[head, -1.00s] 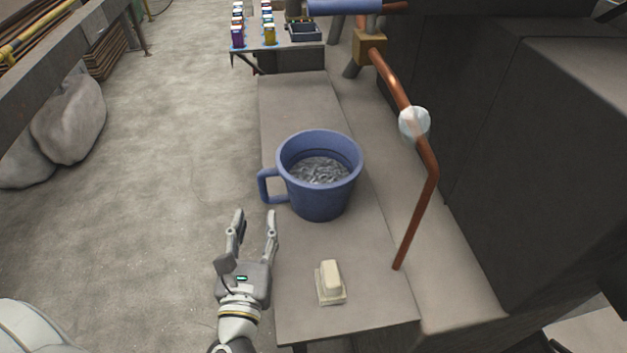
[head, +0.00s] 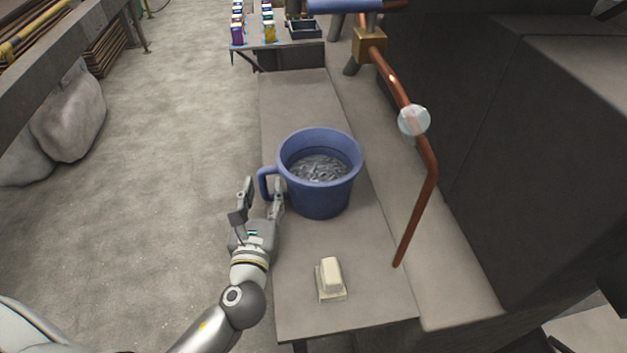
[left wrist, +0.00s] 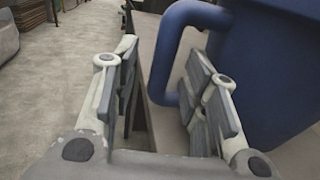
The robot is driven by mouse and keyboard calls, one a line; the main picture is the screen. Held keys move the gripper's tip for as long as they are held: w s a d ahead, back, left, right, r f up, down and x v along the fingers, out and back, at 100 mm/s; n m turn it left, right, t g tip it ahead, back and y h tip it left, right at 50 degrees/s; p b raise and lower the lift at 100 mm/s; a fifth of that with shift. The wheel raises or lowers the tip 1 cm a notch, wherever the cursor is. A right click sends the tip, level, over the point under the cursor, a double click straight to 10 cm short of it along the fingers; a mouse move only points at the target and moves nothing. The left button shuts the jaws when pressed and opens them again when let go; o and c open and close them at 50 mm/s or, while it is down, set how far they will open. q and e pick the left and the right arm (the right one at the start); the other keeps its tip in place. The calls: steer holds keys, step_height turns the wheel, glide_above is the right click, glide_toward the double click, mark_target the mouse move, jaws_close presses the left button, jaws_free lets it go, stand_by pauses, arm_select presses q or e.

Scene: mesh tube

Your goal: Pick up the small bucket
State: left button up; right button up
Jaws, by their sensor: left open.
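The small bucket (head: 322,190) is blue, shaped like a mug, and holds a grey rippled liquid. It stands upright on the narrow grey bench, with its handle on the left side. My left gripper (head: 261,186) is open at the handle, reaching up from below. In the left wrist view, the handle (left wrist: 166,62) rises ahead of the two open fingers (left wrist: 160,85), close to the right finger, which covers part of it. I cannot tell whether they touch. The bucket wall (left wrist: 262,85) fills the right of that view. My right gripper is not in view.
A cream block on a small base (head: 330,278) lies on the near bench (head: 300,318). A copper pipe (head: 420,205) with a clear round knob (head: 413,120) rises at the right. A shelf with coloured boxes (head: 253,30) stands at the far end.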

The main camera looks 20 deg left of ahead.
arm_select(q)
steer(key=shift+c, duration=0.5)
jaws_close()
steer(key=shift+r, duration=0.2)
